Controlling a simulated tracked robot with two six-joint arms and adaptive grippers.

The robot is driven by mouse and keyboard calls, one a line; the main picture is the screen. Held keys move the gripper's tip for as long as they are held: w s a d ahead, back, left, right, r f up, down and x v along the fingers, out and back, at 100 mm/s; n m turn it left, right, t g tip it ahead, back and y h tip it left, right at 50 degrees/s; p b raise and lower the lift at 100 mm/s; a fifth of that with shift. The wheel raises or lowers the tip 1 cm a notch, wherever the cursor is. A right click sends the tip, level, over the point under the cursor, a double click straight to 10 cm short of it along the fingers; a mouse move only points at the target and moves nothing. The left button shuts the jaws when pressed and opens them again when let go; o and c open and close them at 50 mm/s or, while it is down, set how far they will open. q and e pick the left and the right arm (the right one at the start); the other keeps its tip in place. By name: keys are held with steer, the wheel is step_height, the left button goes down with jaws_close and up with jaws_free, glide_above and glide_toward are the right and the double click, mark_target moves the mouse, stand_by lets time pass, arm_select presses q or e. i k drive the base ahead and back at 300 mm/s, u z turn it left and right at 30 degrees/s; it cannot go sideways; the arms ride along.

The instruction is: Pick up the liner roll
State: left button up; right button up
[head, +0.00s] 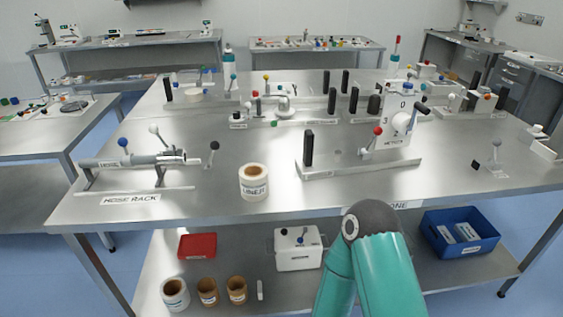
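The liner roll (254,184) is a short white roll with a tan core, standing upright on the steel table (228,211) near its front edge. Its label reads "LINER". Nothing touches it. A teal arm link of mine with a dark grey joint rises at the bottom, right of the middle, in front of the table. No gripper of mine shows in the head view, so I cannot see what either one holds.
A hose rack (130,197) stands left of the roll, and a metering stand (362,167) with a crank stands to the right. The lower shelf holds a red tray (197,246), a white box (298,252), several rolls and a blue bin (459,236). Bare steel surrounds the roll.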

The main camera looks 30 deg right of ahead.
mark_target(253, 177)
steer(key=z, duration=0.2)
steer(key=i, duration=0.7)
steer(key=z, duration=0.35)
steer(key=k, duration=0.9)
steer(key=z, duration=0.15)
steer(key=i, duration=0.85)
steer(key=z, duration=0.05)
